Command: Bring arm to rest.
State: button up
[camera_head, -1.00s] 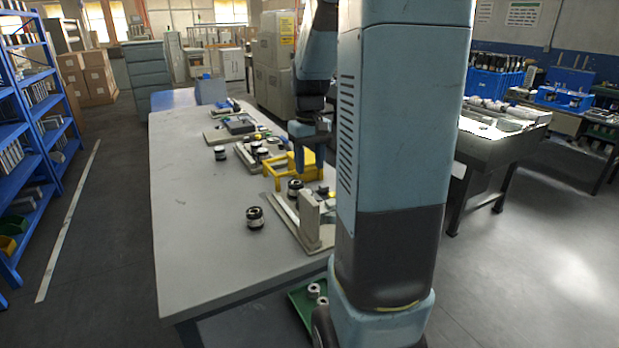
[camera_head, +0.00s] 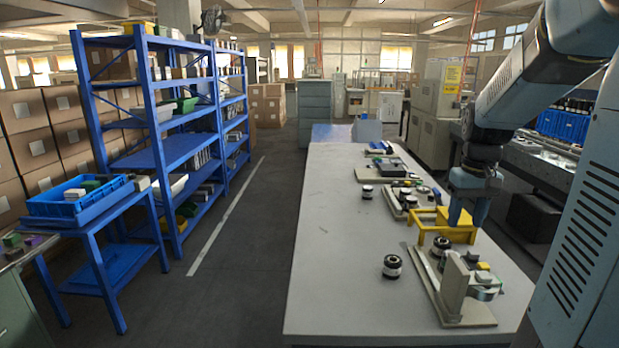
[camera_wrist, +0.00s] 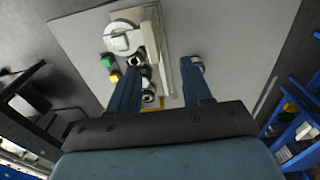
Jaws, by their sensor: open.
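My gripper (camera_head: 468,212) hangs from my arm over the right side of the long grey table (camera_head: 330,230), fingers pointing down, close to a yellow frame (camera_head: 445,229). In the wrist view my gripper (camera_wrist: 160,95) has its two blue fingers spread wide apart with nothing held between them. Below it lies a base plate with a round white part (camera_wrist: 122,38), also seen as the fixture (camera_head: 455,300) at the table's near right. Whether the fingers touch the yellow frame cannot be told.
A dark-and-white roll (camera_head: 392,266) stands left of the fixture. Further fixtures (camera_head: 405,202) line the table's right side; its left half is bare. A blue shelf (camera_head: 165,150) and a blue side table (camera_head: 100,240) stand left. An aisle runs between shelf and table.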

jog(key=s+a+r+t, duration=0.2)
jog(key=s+a+r, duration=0.1)
jog(key=s+a, duration=0.4)
jog(key=s+a+r+t, duration=0.3)
jog(key=s+a, duration=0.4)
jog(key=s, duration=0.2)
jog(key=shift+n, duration=0.4)
jog(key=shift+a, duration=0.1)
